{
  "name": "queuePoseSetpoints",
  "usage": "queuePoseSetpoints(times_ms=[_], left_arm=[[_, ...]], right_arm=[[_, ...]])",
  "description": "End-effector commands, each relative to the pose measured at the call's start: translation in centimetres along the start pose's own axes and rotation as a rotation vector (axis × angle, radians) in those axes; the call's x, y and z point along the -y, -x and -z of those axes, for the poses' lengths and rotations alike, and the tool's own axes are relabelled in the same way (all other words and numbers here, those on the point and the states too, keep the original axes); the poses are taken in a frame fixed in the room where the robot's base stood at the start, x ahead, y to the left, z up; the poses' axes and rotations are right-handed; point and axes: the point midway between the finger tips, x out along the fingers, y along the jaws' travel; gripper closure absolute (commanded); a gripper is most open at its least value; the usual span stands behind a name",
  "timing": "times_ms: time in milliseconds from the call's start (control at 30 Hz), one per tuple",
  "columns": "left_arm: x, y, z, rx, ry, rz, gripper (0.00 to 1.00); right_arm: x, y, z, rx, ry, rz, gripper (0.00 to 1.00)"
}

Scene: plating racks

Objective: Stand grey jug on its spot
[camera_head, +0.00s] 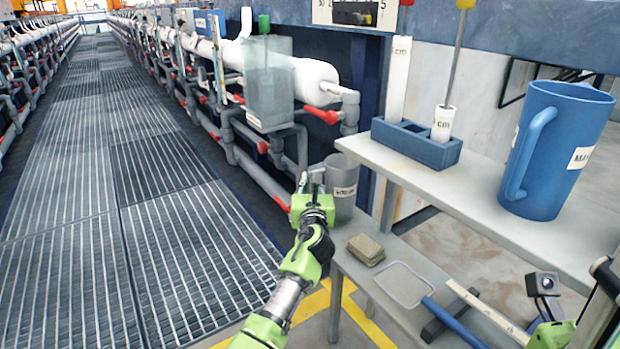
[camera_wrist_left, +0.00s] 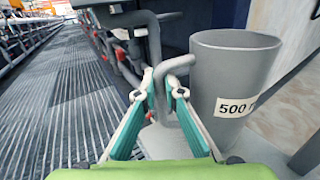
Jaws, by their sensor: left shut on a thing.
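The grey jug (camera_head: 345,178) is upright at the left end of the lower grey bench in the head view. Its black-on-white label reads "500" in the left wrist view, where the jug (camera_wrist_left: 229,75) fills the right side. My left gripper (camera_head: 312,186) is shut on the jug's handle, which sits between the fingertips (camera_wrist_left: 163,92) in the wrist view. The jug's foot is partly hidden, and I cannot tell whether it touches the bench. Parts of my right arm show at the lower right of the head view; its fingers are not clear.
The lower bench (camera_head: 350,262) holds a tan sponge block (camera_head: 365,249), a flat mesh scoop (camera_head: 403,285) with a blue handle and a dark bar. The upper shelf (camera_head: 445,190) carries a big blue jug (camera_head: 557,150) and a blue block (camera_head: 415,143). Pipes with red valves stand behind.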

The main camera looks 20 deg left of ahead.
Motion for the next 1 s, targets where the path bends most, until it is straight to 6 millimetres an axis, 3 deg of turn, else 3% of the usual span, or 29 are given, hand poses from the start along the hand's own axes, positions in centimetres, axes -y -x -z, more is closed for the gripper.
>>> queuePoseSetpoints(times_ms=[1000], left_arm=[[0.1, 0.0, 1.5, 0.001, 0.001, 0.001, 1.00]], right_arm=[[0.2, -0.4, 0.1, -0.023, 0.003, 0.013, 0.60]])
